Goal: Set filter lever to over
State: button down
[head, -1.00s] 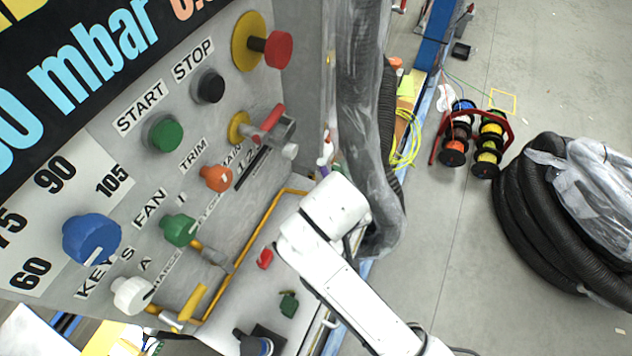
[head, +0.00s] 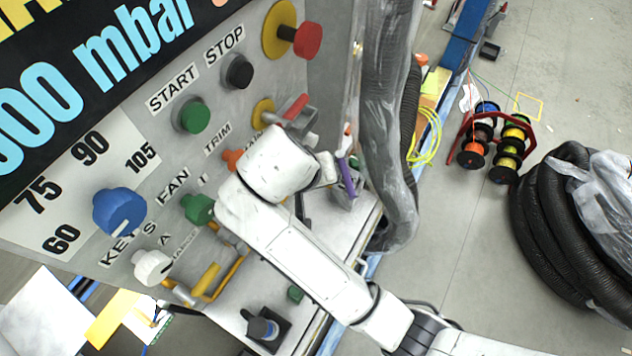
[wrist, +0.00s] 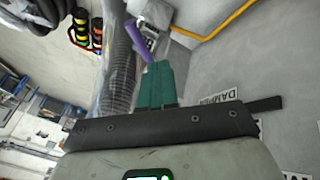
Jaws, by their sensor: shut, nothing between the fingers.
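No readable FILTER label shows, so I cannot tell for sure which lever is the filter lever. A lever with a purple handle (head: 345,167) and a grey base stands by the panel's right edge. In the wrist view its purple handle (wrist: 137,40) rises just beyond and left of the fingertips; I cannot tell if they touch. My gripper (wrist: 158,66) shows as teal fingers, closed together and empty. In the head view its fingers are hidden behind my white wrist, which covers the lower right of the panel.
The panel carries a blue knob (head: 119,211), a green START button (head: 194,116), a red knob (head: 307,40) and a red-handled lever (head: 296,106). A wrapped hose (head: 390,130) hangs close to the right of the panel. Cable reels (head: 490,140) stand on the open floor.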

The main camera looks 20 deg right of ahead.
aim_at(345, 175)
jog(key=d+f, duration=0.5)
jog(key=f, duration=0.1)
jog(key=shift+w+d+f, duration=0.15)
jog(key=shift+w+d, duration=0.05)
jog(key=shift+w, duration=0.1)
